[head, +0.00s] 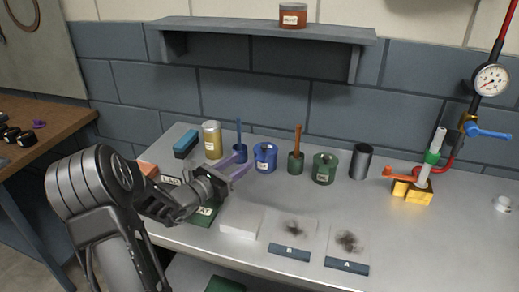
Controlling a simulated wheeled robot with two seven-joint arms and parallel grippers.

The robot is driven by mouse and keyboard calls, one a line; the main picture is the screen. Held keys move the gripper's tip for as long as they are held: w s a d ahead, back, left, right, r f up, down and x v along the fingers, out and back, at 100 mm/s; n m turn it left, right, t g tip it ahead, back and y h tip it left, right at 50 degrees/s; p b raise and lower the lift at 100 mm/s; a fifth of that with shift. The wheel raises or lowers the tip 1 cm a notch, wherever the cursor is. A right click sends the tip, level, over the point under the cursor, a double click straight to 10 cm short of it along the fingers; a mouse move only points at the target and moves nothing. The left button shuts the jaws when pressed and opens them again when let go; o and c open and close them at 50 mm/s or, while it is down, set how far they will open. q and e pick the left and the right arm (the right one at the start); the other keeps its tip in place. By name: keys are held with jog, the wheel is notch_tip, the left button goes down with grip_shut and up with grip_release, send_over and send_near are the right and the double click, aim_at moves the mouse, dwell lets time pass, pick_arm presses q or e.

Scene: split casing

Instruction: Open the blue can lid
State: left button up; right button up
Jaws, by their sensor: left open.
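The blue can (265,161) stands upright on the grey bench, left of the middle, with a pale label on its front. Its lid (265,148) appears to be on top, but its edge is too small to make out. My left gripper (245,158) comes in from the left with its purple fingers spread and nothing seen between them. The fingertips point at the can from its left side; a small gap seems to show, but I cannot tell the depth. My right gripper is not in view.
A blue cup with a brush (239,152) stands close behind the fingers. A yellow can (212,142) is to the left. A green brush cup (295,163), a green can (324,170) and a dark cylinder (361,162) stand to the right.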

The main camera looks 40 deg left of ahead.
aim_at(262, 148)
pick_arm(q)
jog(key=w, duration=0.6)
jog(key=w+p, duration=0.1)
jog(key=w, duration=0.2)
jog(key=shift+w+d, duration=0.1)
jog(key=shift+d, duration=0.2)
jog(key=shift+c, duration=0.4)
grip_shut()
dwell(0.5)
